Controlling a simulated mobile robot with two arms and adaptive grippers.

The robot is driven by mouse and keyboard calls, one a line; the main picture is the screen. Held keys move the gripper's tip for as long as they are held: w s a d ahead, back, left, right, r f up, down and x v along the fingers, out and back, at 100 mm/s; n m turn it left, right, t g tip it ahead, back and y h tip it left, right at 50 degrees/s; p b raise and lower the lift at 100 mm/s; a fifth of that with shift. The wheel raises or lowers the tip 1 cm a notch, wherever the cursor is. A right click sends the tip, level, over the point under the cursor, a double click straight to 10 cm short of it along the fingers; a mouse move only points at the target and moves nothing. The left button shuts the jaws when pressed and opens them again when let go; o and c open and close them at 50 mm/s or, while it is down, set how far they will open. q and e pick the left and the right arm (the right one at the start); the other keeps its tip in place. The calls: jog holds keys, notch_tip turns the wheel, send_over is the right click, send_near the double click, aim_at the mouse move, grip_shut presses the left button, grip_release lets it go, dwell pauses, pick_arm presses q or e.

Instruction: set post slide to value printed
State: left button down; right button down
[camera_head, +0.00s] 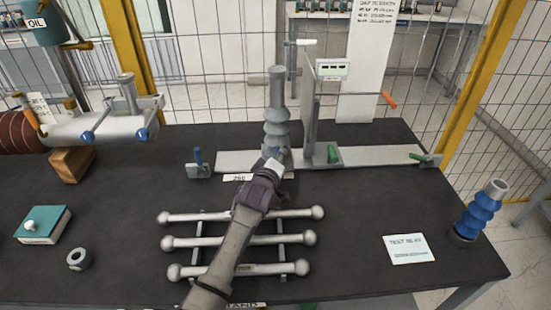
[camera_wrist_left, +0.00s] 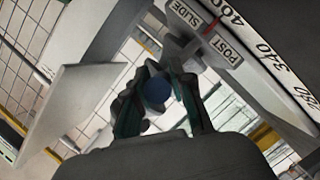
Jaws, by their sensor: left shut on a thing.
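My left gripper (camera_head: 273,168) reaches in to the foot of the grey ribbed post (camera_head: 276,110) on the pale rail (camera_head: 375,155). In the left wrist view its fingers (camera_wrist_left: 160,95) are closed around a round blue knob (camera_wrist_left: 157,91). The post slide label (camera_wrist_left: 208,32) shows there, with a red mark (camera_wrist_left: 210,35) on it. Beside it runs a white scale (camera_wrist_left: 267,55) with 400, 340 and 280 readable; the red mark lies nearer 400 than 280. A hanging sheet (camera_head: 370,30) carries print too small to read surely. My right gripper is not in view.
A tall plate (camera_head: 311,110) with a small display (camera_head: 332,70) stands right of the post. A rack of silver bars (camera_head: 180,241) lies in front, under my arm. A white card (camera_head: 409,249) and a blue insulator (camera_head: 480,210) are at the right.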

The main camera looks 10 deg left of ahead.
pick_arm(q)
jog(key=c, duration=1)
grip_release()
jog(key=v, duration=1.2)
jog(key=shift+r, duration=0.1)
